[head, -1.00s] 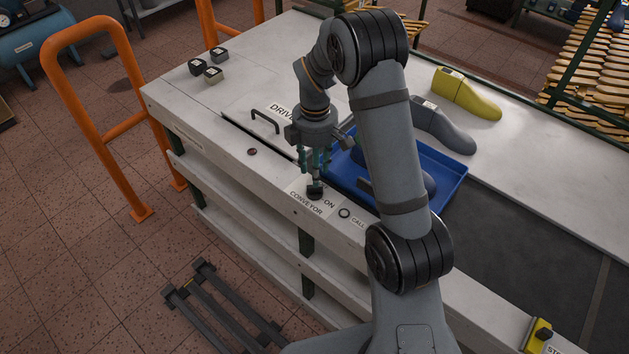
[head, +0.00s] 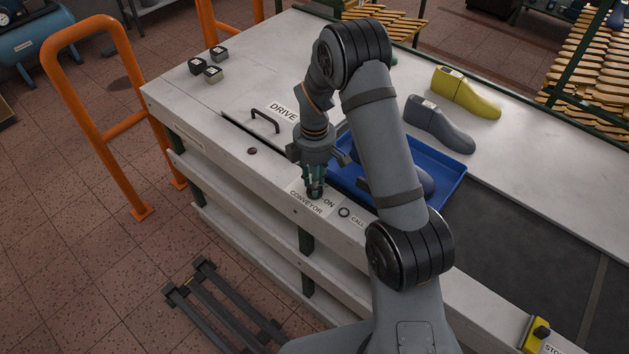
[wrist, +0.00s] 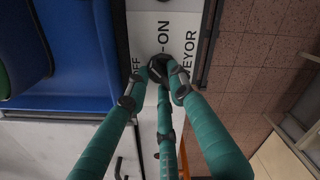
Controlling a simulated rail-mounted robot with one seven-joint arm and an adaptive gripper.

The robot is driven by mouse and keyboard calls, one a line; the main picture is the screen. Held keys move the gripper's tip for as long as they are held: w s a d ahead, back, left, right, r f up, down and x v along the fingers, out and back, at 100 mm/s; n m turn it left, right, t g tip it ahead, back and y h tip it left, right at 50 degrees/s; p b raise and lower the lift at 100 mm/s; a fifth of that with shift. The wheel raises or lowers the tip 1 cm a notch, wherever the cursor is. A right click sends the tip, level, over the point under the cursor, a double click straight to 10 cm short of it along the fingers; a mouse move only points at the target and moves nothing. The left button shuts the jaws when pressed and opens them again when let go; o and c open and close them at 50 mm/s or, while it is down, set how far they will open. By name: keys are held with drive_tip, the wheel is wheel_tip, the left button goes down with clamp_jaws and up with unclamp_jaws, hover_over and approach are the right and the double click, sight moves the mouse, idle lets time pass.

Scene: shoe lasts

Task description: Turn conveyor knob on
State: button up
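The conveyor knob (wrist: 158,66) is a small black knob on a white plate lettered "ON" and "CONVEYOR", with part of "OFF" showing in the wrist view. In the head view the plate (head: 300,203) is on the front edge of the bench, and the knob is mostly hidden by my fingers. My gripper (head: 314,186) points down over the knob. Its teal fingers (wrist: 162,82) converge around the knob in the wrist view and appear closed on it. The fingertips partly cover the knob, so its exact setting cannot be told.
A blue tray (head: 452,187) holding a dark blue last is just right of my gripper. A round call button (head: 344,212) is beside the plate. Grey (head: 440,125) and yellow (head: 465,92) lasts stand behind. A black handle (head: 265,120) is to the left.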

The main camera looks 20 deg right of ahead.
clamp_jaws()
drive_tip(key=shift+f+m+b, duration=0.1)
drive_tip(key=shift+m+b, duration=0.3)
drive_tip(key=m+b, duration=0.2)
drive_tip(key=m, duration=0.1)
drive_tip(key=shift+d+m+b, duration=0.1)
drive_tip(key=shift+m+b, duration=0.2)
drive_tip(key=shift+b, duration=0.05)
drive_tip(key=shift+m+b, duration=1.2)
drive_tip(key=shift+m, duration=1)
drive_tip(key=shift+o, duration=2.3)
unclamp_jaws()
drive_tip(key=shift+s, duration=0.1)
drive_tip(key=shift+r, duration=0.2)
wheel_tip(320, 180, up, 12)
